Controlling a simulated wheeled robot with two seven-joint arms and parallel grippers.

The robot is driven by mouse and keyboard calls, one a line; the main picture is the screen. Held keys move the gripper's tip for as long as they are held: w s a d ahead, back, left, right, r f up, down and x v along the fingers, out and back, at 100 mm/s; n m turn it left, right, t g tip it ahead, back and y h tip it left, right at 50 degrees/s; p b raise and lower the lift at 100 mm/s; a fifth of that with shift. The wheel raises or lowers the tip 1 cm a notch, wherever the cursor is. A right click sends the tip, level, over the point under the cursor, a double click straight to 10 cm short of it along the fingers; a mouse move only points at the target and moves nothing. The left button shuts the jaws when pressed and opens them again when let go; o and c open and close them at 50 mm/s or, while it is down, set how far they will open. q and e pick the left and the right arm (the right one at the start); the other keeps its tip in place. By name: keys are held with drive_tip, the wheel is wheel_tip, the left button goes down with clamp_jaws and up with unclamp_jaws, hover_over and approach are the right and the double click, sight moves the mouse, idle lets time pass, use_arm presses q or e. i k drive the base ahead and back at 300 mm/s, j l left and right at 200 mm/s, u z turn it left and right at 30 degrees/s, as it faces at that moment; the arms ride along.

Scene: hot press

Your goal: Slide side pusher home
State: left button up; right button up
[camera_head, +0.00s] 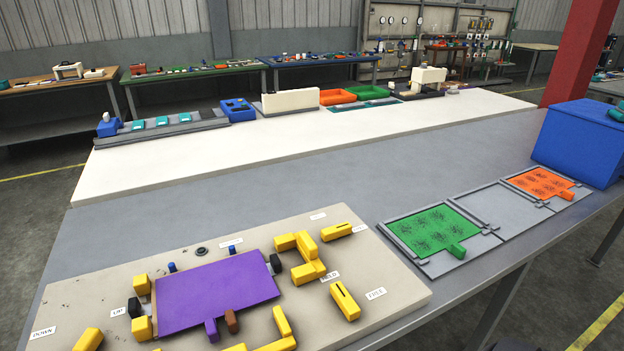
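A beige press board (385,290) lies on the grey table at the front left. A purple plate (215,292) lies on it, with a purple tab (211,330) and a brown block (231,321) at its front edge. Yellow blocks (304,272) stand just right of the plate, apart from two slotted yellow blocks (345,301) and (336,231) farther right. Black blocks (275,263) and (134,307) sit at the plate's right and left sides. No label names the side pusher, so I cannot tell which part it is. Neither gripper is in view.
A green plate (433,230) and an orange plate (539,182) lie in grey trays right of the board, with an empty tray (499,213) between. A blue box (580,145) stands at the far right. The grey table (300,180) behind the board is clear.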

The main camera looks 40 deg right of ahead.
sight(314, 269)
drive_tip(key=z, duration=1.35)
